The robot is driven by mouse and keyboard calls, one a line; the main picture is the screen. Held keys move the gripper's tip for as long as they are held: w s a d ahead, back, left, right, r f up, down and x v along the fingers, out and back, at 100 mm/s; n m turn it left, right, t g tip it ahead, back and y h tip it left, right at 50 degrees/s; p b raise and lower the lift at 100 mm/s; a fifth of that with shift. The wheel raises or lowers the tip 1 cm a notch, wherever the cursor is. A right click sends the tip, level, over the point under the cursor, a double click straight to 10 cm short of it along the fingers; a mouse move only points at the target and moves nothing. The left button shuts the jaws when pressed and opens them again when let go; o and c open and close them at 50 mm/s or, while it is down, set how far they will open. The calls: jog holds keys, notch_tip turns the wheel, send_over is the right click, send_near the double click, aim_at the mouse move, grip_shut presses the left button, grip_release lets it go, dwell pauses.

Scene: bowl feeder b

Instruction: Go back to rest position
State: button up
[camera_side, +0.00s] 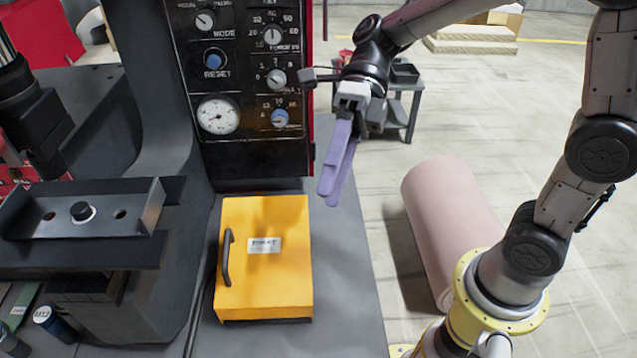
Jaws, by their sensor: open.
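My gripper (333,190) is in the air at the upper middle of the side view, with its purple fingers pointing down. The fingers look close together from this angle, with a narrow gap between them, and nothing shows between them. It is in front of the right edge of the black control panel (245,165) and above the right part of the grey work surface (345,290). It is apart from both as far as I can see.
A yellow box (285,290) with a dark handle stands on the work surface below and left of my gripper. A machine with a metal bracket (140,215) is at the left. A pink roll (455,215) lies on the floor at the right. A small dark table (405,100) stands behind.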

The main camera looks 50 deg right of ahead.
jog(key=s+d+f+n+t+h, duration=0.1)
jog(key=s+d+n+t+h, duration=0.3)
jog(key=d+n, duration=0.5)
jog(key=s+d+f+n+t+h, duration=0.1)
jog(key=s+d+n+t+h, duration=0.3)
jog(key=n, duration=1.9)
jog(key=d+t+h, duration=0.1)
jog(key=d+h, duration=0.2)
jog(key=d, duration=0.3)
jog(key=shift+s+f+t, duration=0.2)
jog(key=shift+f+t, duration=0.2)
